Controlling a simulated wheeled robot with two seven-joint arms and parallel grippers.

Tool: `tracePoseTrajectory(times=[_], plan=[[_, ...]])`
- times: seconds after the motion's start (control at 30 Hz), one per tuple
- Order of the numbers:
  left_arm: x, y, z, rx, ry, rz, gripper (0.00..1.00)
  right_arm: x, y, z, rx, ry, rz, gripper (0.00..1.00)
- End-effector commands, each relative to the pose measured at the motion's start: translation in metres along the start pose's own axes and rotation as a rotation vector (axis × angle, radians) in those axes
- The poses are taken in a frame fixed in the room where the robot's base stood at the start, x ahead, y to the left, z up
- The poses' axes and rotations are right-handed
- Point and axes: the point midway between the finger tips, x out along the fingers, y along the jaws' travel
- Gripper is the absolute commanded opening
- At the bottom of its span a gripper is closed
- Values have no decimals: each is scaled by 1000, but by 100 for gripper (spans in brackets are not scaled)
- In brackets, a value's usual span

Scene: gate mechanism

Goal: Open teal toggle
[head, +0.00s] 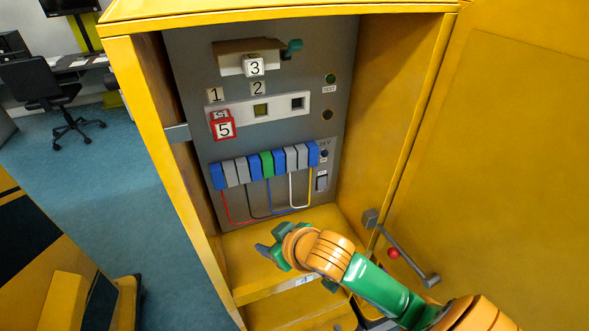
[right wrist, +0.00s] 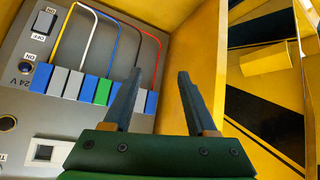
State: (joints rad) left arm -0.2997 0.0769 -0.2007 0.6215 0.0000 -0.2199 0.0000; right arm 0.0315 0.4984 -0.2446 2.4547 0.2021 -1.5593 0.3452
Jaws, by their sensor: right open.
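My right gripper (head: 268,243) is low in the cabinet, below the row of coloured blocks and well below the toggle. In the right wrist view its two fingers (right wrist: 161,78) stand apart with nothing between them. My left gripper is not in view.
The grey panel (head: 195,65) carries a white strip (head: 285,108), a red block marked 5 (head: 224,129) and coloured blocks with looped wires (head: 266,163). Yellow cabinet walls stand on both sides. The open door (head: 500,130) with a handle (head: 405,258) is at the right.

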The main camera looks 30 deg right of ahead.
Motion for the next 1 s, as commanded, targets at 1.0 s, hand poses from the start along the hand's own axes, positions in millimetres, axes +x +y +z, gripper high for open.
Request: tracePoseTrajectory(times=[1.0], plan=[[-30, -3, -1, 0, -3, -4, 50, -175, 166, -280, 251, 743, 334, 57]])
